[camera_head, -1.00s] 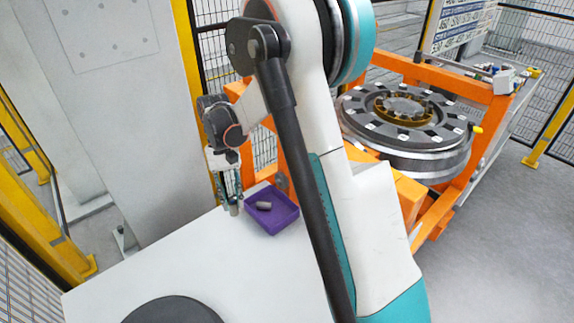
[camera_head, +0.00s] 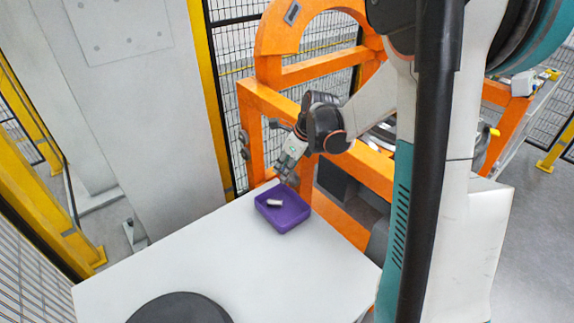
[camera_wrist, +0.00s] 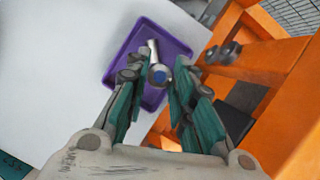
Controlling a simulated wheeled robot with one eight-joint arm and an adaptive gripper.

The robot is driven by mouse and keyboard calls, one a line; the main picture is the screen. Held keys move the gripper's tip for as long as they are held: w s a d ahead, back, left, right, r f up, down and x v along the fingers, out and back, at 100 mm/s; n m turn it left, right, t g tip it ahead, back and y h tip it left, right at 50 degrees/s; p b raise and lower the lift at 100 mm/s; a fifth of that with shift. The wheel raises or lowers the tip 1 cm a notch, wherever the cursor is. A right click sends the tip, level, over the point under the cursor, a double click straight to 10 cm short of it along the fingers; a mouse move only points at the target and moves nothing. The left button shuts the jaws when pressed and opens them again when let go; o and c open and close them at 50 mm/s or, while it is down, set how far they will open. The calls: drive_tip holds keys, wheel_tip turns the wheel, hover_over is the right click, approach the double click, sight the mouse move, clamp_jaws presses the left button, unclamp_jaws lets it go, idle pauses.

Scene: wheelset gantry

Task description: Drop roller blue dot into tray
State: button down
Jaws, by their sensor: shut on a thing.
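The purple tray (camera_head: 285,226) sits on the white table near its far edge. One grey roller (camera_head: 274,203) lies inside it, and it also shows in the wrist view (camera_wrist: 152,48). My gripper (camera_head: 285,179) is tilted above the tray's back rim in the head view. In the wrist view my gripper (camera_wrist: 157,80) is shut on a roller with a blue dot (camera_wrist: 159,76) on the end facing the camera. The held roller appears over the tray (camera_wrist: 177,46), between the green-lined fingers. Its far end is hidden.
The white table (camera_head: 200,265) is mostly clear, with a dark round object (camera_head: 180,308) at its front. An orange frame (camera_head: 262,105) stands close behind the tray and gripper. A grey column (camera_head: 150,130) stands at the left.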

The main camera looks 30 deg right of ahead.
sight(287, 181)
drive_tip(key=shift+d+m, duration=0.2)
drive_tip(key=shift+m, duration=0.3)
drive_tip(key=shift+f, duration=0.1)
wheel_tip(287, 181, down, 6)
drive_tip(key=b, duration=0.4)
drive_tip(key=shift+r, duration=0.2)
drive_tip(key=c, duration=1.3)
unclamp_jaws()
drive_tip(key=shift+r, duration=0.1)
drive_tip(key=v, duration=1.1)
drive_tip(key=shift+r, duration=0.4)
